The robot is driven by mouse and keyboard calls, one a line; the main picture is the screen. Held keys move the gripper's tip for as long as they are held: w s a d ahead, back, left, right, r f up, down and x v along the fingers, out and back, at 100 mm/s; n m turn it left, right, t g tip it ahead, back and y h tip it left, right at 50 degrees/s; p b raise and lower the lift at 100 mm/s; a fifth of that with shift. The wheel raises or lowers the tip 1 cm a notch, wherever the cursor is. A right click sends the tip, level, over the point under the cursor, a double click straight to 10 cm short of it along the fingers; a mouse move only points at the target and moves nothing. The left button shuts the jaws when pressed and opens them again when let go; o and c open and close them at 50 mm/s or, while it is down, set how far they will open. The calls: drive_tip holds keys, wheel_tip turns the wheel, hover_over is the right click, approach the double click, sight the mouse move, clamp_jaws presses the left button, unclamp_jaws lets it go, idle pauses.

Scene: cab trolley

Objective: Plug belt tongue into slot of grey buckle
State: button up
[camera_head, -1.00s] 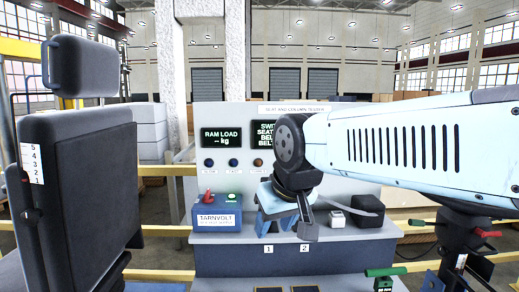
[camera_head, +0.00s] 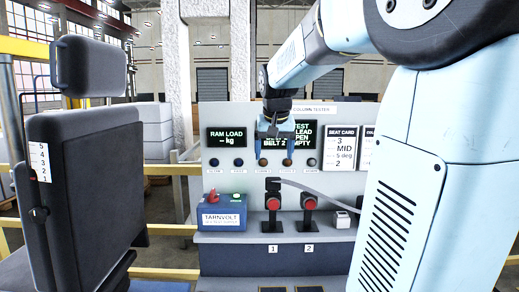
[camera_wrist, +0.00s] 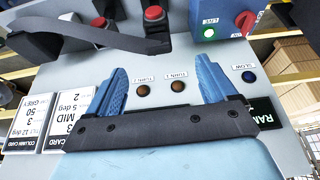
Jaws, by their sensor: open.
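Two dark buckles with red buttons stand upright on the bench: the left one (camera_head: 273,205) above label 1, the right one (camera_head: 309,204) above label 2. Neither is clearly greyer. A grey belt (camera_head: 318,190) runs from the right to the top of the left buckle. Its dark tongue end (camera_wrist: 154,46) is at that buckle's top in the wrist view; I cannot tell how deep it sits. My gripper (camera_head: 275,133) is open and empty, above the left buckle and before the panel. Its blue fingers (camera_wrist: 160,80) are wide apart in the wrist view, clear of the belt.
The display panel (camera_head: 340,115) with lamps and screens stands behind my gripper. One screen is partly hidden; "EMPTY" shows on its lowest line. A blue supply box (camera_head: 222,216) stands left of the buckles, a small white block (camera_head: 342,219) right. A black seat (camera_head: 85,170) is far left.

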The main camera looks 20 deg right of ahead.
sight(274, 180)
drive_tip(key=x, duration=0.5)
drive_tip(key=w+d+x, duration=0.1)
drive_tip(key=x, duration=0.8)
drive_tip(key=shift+w+d+r, duration=0.1)
drive_tip(key=shift+w+d, duration=0.1)
drive_tip(key=shift+w, duration=0.15)
drive_tip(key=shift+c, duration=0.2)
drive_tip(key=c, duration=1.2)
drive_tip(key=shift+c, duration=0.2)
drive_tip(key=shift+r, duration=0.15)
drive_tip(key=shift+r, duration=0.3)
drive_tip(key=shift+r, duration=2.6)
